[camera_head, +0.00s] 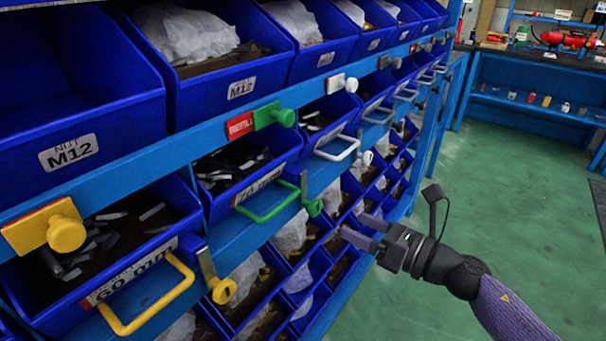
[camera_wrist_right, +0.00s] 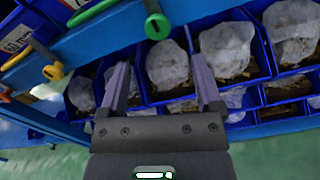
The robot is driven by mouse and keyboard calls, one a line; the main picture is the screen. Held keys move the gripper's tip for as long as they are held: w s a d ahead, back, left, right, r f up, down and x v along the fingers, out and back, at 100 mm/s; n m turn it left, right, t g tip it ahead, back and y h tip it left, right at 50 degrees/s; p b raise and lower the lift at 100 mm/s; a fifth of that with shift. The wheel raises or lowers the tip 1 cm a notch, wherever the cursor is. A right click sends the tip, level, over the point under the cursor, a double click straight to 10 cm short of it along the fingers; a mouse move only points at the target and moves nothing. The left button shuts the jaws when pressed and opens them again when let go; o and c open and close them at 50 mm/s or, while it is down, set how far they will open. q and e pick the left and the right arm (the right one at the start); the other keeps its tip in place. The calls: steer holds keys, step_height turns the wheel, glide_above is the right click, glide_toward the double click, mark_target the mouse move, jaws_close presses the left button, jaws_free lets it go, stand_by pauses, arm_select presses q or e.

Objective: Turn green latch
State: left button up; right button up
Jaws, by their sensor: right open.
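In the right wrist view the green knob (camera_wrist_right: 157,26) is at the top, beyond and between my fingers. My right gripper (camera_head: 357,230) is open and empty, to the right of the latch and a little lower, apart from it. It also shows in the wrist view (camera_wrist_right: 160,85). My left gripper is not in view.
A green slider knob (camera_head: 285,117) sits above, beside a red REFILL label (camera_head: 239,126). A yellow latch knob (camera_head: 222,290) and yellow handle (camera_head: 145,305) are at the lower left. Blue bins with plastic bags fill the rack below. Green floor (camera_head: 510,190) is clear at right.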

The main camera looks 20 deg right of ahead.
mark_target(318, 209)
steer(key=b+x, duration=0.1)
steer(key=x, duration=0.8)
steer(key=shift+a, duration=0.3)
jaws_close()
